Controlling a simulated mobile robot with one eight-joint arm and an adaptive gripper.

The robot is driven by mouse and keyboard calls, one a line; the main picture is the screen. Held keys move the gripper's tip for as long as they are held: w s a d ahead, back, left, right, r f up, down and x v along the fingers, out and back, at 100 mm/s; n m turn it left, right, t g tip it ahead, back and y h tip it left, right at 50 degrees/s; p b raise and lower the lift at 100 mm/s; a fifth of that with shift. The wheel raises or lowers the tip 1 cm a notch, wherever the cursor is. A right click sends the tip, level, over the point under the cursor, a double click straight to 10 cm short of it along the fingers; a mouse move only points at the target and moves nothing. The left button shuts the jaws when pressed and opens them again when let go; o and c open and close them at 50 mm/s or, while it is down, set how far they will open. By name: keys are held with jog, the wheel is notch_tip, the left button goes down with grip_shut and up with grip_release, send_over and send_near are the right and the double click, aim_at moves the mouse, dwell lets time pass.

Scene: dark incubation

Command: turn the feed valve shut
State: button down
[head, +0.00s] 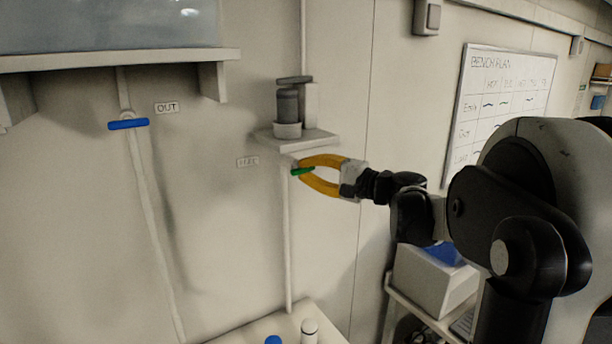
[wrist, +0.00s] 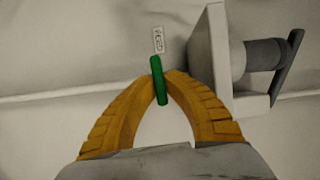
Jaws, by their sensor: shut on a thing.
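The feed valve has a green handle (head: 303,171) on a pale pipe below a small wall shelf, to the right of a faint label (head: 247,162). My gripper (head: 306,171) reaches in from the right with its yellow fingers shut on the green handle. In the wrist view the green handle (wrist: 160,80) stands between the two yellow fingertips (wrist: 161,84), with a label reading FEED (wrist: 158,40) just beyond it. In the head view the handle looks nearly level, across the vertical pipe. The valve body is mostly hidden by the fingers.
A small shelf (head: 318,139) with a grey cylindrical device (head: 288,104) sits just above my gripper. A blue-handled valve (head: 128,124) labelled OUT is at the left. Bottles (head: 309,331) stand on a surface below. A whiteboard (head: 500,100) hangs at the right.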

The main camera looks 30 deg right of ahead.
jog(key=shift+m, duration=0.3)
dwell(0.4)
jog(key=c, duration=1.5)
grip_release()
jog(key=shift+o, duration=0.2)
jog(key=v, duration=1.2)
jog(key=shift+w+f, duration=0.1)
jog(key=shift+f, duration=0.15)
